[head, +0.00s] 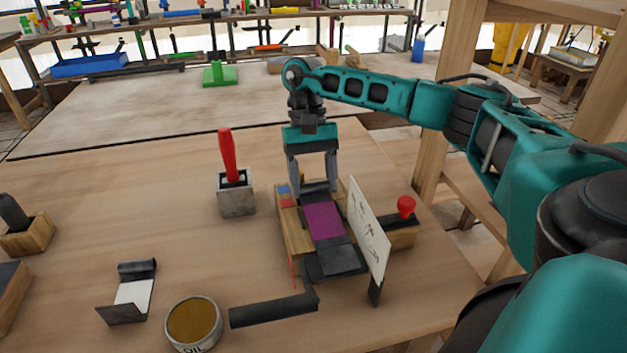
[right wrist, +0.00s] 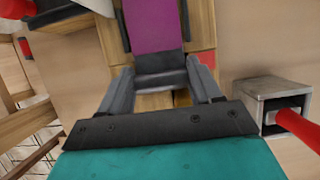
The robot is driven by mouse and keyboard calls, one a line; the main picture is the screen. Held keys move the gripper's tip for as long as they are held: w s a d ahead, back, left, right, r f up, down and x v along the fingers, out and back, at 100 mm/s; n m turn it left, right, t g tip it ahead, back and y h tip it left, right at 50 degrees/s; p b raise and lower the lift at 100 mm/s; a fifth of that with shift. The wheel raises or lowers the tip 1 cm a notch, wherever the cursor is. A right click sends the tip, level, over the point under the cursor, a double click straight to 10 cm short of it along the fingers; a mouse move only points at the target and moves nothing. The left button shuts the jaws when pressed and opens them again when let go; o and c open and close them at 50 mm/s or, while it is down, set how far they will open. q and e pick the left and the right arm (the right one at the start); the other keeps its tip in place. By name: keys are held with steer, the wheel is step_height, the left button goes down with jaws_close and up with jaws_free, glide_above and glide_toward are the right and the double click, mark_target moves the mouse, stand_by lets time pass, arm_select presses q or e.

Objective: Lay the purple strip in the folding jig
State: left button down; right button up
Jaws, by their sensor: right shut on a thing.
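The purple strip (head: 323,222) lies flat along the top of the wooden folding jig (head: 293,232), between dark side rails that show in the right wrist view. A wide dark plate (head: 335,261) of the jig is at the strip's near end. My right gripper (head: 318,190) points down at the strip's far end. Its two fingers are on either side of a dark end piece, and the purple strip (right wrist: 153,25) runs on from there in the right wrist view. Exactly where the fingers touch is hard to see. My left gripper is in neither view.
A white card with drawings (head: 370,232) stands close right of the jig, with a red knob (head: 406,206) behind it. A red-handled tool in a grey block (head: 236,192) stands to the left. An oil tin (head: 193,324) and a black bar (head: 272,310) are in front.

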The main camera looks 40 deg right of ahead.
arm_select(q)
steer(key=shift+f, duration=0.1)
arm_select(e)
steer(key=shift+f, duration=0.2)
steer(key=o, duration=1.4)
steer(key=shift+r, duration=0.1)
steer(key=shift+w+r, duration=0.1)
steer(key=shift+r, duration=0.2)
arm_select(q)
steer(key=p, duration=0.1)
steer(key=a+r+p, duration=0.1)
steer(key=p, duration=0.1)
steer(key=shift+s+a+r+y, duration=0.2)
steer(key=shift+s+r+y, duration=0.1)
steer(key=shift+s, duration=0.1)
arm_select(e)
steer(key=v, duration=1.1)
steer(key=shift+w+r, duration=0.15)
steer(key=shift+r, duration=0.15)
